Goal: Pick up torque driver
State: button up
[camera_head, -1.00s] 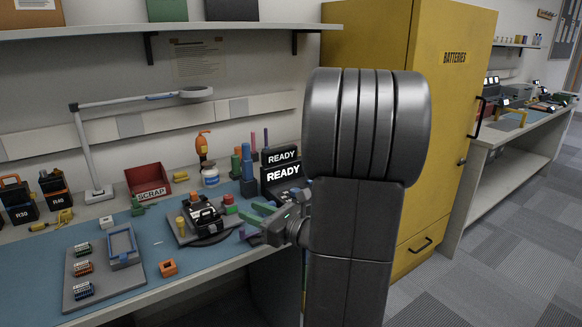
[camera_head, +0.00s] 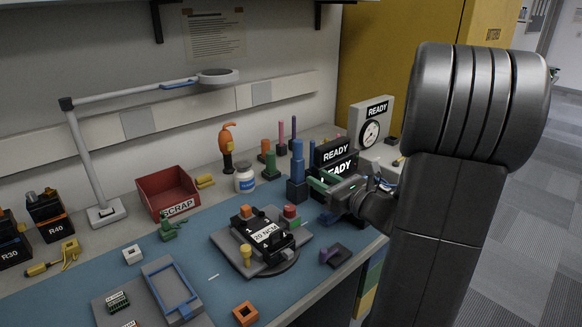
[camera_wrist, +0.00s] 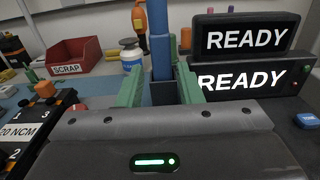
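An orange tool with a dark lower part (camera_head: 227,145), which looks like the torque driver, stands upright at the back of the bench. Its lower part shows at the top of the wrist view (camera_wrist: 139,18). My gripper (camera_head: 318,181) is at the bench's right part, right of and nearer than the tool, beside a blue stepped post (camera_head: 297,168). In the wrist view its green fingers (camera_wrist: 159,88) are apart, with the blue post (camera_wrist: 160,48) seen between them. No hold on the post shows; how deep it stands between the fingers is unclear.
Two black READY displays (camera_head: 334,151) stand close beside my gripper. A white bottle (camera_head: 244,180) and a red SCRAP bin (camera_head: 168,190) are near the tool. A black 20 NCM fixture (camera_head: 266,236) sits on the blue mat. A lamp (camera_head: 95,165) stands at left.

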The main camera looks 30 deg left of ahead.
aim_at(302, 167)
jog(key=x, duration=0.9)
jog(key=shift+w+a+r, duration=0.2)
jog(key=shift+a, duration=0.15)
grip_shut()
